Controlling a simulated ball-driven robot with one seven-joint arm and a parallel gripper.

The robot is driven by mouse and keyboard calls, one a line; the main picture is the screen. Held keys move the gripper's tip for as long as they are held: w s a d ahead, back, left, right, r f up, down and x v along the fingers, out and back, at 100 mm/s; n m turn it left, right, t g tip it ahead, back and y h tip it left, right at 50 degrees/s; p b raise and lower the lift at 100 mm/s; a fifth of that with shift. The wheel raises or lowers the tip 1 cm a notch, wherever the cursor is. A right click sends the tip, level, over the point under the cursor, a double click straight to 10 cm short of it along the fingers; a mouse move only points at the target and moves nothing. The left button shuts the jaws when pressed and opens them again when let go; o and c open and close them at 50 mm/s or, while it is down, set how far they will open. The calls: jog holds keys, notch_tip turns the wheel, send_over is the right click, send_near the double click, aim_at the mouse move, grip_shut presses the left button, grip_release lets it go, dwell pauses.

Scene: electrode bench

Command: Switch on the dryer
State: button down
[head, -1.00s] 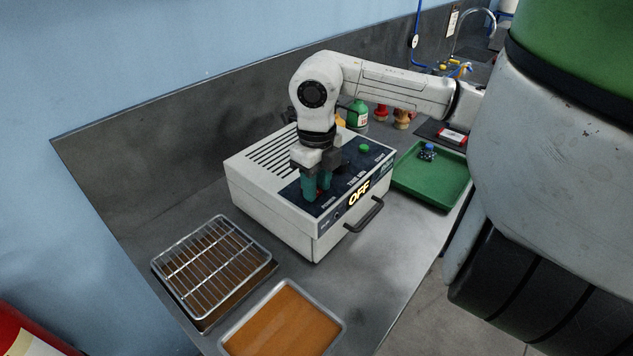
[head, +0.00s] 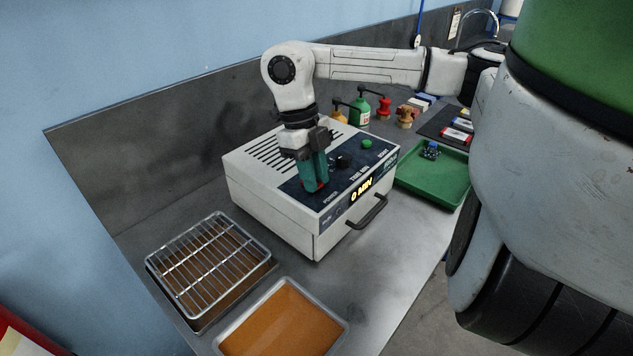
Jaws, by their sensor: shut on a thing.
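The dryer (head: 270,217) is a white box with top vents, a dark control panel and a front handle (head: 367,212). Its lit display (head: 361,190) reads "0 MIN". My gripper (head: 314,182) points down at the panel's left part, by the "POWER" lettering. Its teal fingers are shut on a small red power switch (head: 320,187), mostly hidden between the fingertips. A black knob (head: 343,161) and a green button (head: 367,143) are on the panel to the right of the fingers.
A wire rack (head: 208,262) over a tray and an orange-brown filled tray (head: 283,320) are at the front left. A green tray (head: 437,181) with a small blue-capped item is at right. Several bottles (head: 359,110) stand behind the dryer.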

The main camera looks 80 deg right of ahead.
dwell(0.3)
jog(key=c, duration=0.9)
grip_release()
jog(key=b+v, duration=0.1)
jog(key=v, duration=1)
jog(key=shift+d+f+b, duration=0.1)
jog(key=shift+b, duration=0.2)
